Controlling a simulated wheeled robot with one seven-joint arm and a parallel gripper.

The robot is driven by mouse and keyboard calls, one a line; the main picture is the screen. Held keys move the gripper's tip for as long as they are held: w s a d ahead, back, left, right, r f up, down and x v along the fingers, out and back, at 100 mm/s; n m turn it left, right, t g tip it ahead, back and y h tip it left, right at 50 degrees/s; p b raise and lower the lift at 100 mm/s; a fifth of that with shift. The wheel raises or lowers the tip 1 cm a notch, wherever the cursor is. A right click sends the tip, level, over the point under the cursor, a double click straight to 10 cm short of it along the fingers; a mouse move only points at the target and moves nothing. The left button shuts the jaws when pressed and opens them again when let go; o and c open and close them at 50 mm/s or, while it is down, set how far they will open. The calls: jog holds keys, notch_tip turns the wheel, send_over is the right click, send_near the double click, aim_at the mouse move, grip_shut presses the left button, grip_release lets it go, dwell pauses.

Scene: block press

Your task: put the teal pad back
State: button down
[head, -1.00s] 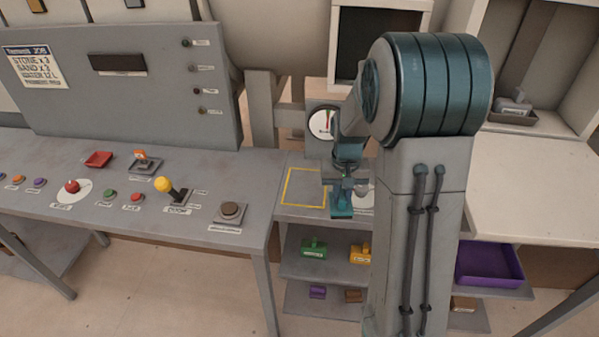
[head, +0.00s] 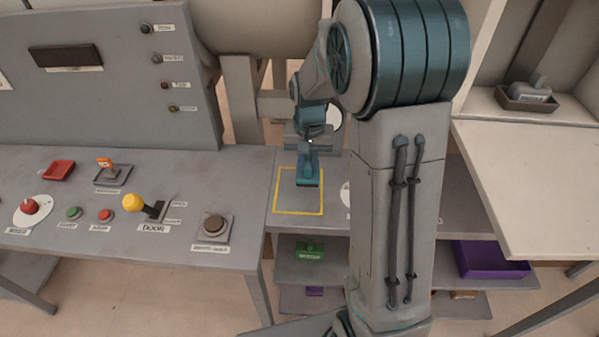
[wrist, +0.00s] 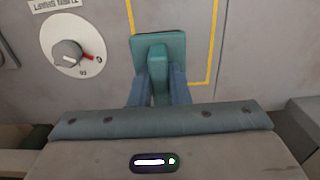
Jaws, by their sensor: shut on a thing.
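The teal pad (head: 309,174) is a flat block with an upright grip; it also shows in the wrist view (wrist: 176,44). My gripper (head: 308,153) is shut on the pad's grip, with both fingers (wrist: 160,88) around it in the wrist view. The pad is at or over the yellow outlined square (head: 298,212) on the grey shelf top, toward its far right part in the head view. In the wrist view the yellow line (wrist: 211,50) runs on both sides of the pad. Whether the pad touches the surface I cannot tell.
A white dial (wrist: 68,50) with a grey knob is beside the square. A green pad (head: 309,250) sits on the shelf below. The control bench (head: 130,240) with buttons and levers stands to the left. A purple tray (head: 490,262) is at the right.

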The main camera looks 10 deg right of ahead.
aim_at(299, 169)
jog(key=shift+w+a+f, duration=0.2)
jog(key=shift+a+f, duration=0.1)
jog(key=shift+a, duration=0.2)
jog(key=shift+w+a+f, duration=0.2)
jog(key=shift+a+f, duration=0.1)
jog(key=shift+a, duration=0.15)
jog(key=shift+a+f, duration=0.1)
jog(key=shift+f, duration=0.15)
jog(key=shift+f+p, duration=0.45)
jog(key=shift+f, duration=1.4)
jog(key=shift+f, duration=0.2)
jog(key=c, duration=1.4)
grip_release()
jog(key=shift+o, duration=0.2)
